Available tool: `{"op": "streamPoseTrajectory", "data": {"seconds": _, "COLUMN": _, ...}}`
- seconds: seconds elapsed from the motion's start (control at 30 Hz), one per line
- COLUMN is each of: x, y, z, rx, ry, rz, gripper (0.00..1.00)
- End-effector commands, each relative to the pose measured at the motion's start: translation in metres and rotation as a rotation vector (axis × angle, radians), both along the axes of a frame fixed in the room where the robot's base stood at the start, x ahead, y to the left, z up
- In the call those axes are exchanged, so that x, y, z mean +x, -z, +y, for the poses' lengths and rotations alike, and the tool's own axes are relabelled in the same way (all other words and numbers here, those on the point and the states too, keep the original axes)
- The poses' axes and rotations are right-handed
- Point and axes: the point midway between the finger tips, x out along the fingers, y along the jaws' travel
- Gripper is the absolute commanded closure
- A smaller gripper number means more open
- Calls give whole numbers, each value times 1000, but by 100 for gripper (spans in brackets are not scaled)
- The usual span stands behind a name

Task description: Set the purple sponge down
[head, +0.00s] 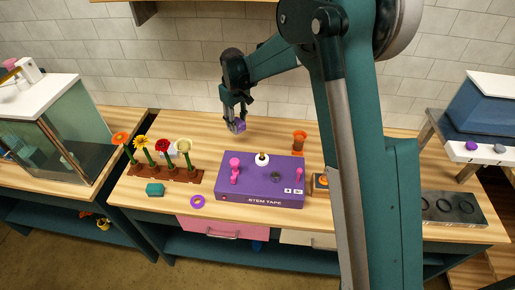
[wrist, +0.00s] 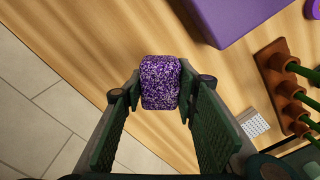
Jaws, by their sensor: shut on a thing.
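The purple sponge (wrist: 160,82) is a small speckled block between my fingertips in the wrist view. My gripper (wrist: 159,90) is shut on it, one finger against each side. In the head view, my gripper (head: 236,118) points down near the back wall and holds the sponge (head: 238,126) above the wooden counter (head: 207,140). The sponge appears to be clear of the counter, but its exact height is hard to tell.
A purple stem tape box (head: 262,188) stands in front of the sponge. A brown rack (head: 180,174) with several flowers stands to the left, and an orange vase-like object (head: 299,141) to the right.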

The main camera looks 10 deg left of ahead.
Motion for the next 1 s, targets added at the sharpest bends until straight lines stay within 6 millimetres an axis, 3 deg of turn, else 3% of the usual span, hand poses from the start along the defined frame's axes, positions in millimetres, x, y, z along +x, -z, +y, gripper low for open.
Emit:
{"op": "streamPoseTrajectory", "data": {"seconds": 0.1, "x": -2, "y": 0, "z": -38, "rx": 0, "ry": 37, "rz": 0, "gripper": 80}}
{"op": "streamPoseTrajectory", "data": {"seconds": 0.33, "x": -7, "y": 0, "z": -83, "rx": -1, "ry": 83, "rz": -1, "gripper": 80}}
{"op": "streamPoseTrajectory", "data": {"seconds": 0.5, "x": -9, "y": 0, "z": -93, "rx": 0, "ry": 94, "rz": -1, "gripper": 80}}
{"op": "streamPoseTrajectory", "data": {"seconds": 1.0, "x": -8, "y": 9, "z": -94, "rx": 0, "ry": 94, "rz": -1, "gripper": 80}}
